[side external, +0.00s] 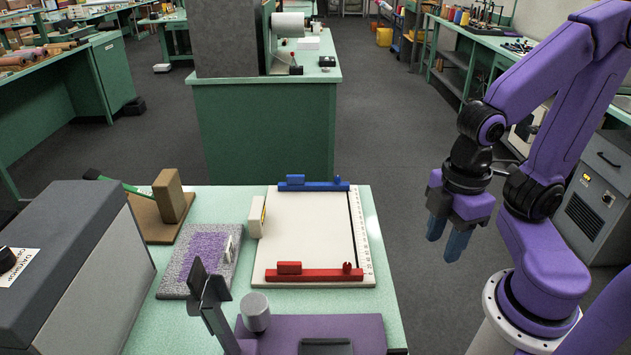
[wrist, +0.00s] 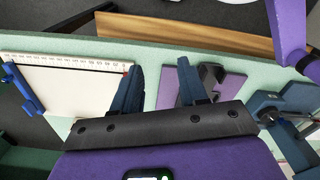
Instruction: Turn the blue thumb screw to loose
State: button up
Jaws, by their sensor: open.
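The blue thumb screw (side external: 337,180) is a small knob near the right end of the blue bar (side external: 308,186), along the far edge of a white board (side external: 310,230). The blue bar also shows at the left of the wrist view (wrist: 24,92); which way the screw is turned is too small to tell. My gripper (side external: 447,236) hangs in the air to the right of the table, apart from the board, its blue fingers pointing down. In the wrist view its fingers (wrist: 160,72) are spread with nothing between them.
A red bar (side external: 313,275) with a red thumb screw (side external: 346,268) lies along the near edge. A purple plate (side external: 330,330) with an upright bracket (side external: 208,300) is in front. A purple tufted sample (side external: 203,252), wooden block (side external: 173,195) and grey machine (side external: 75,260) stand left.

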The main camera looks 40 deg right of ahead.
jog(key=shift+w, duration=0.1)
jog(key=w+a+r+m, duration=0.3)
jog(key=w+m, duration=0.4)
jog(key=w, duration=0.3)
jog(key=r+m, duration=0.2)
jog(key=m, duration=1.8)
send_over(337, 177)
notch_tip(337, 177, down, 17)
jog(key=shift+d, duration=0.1)
grip_shut()
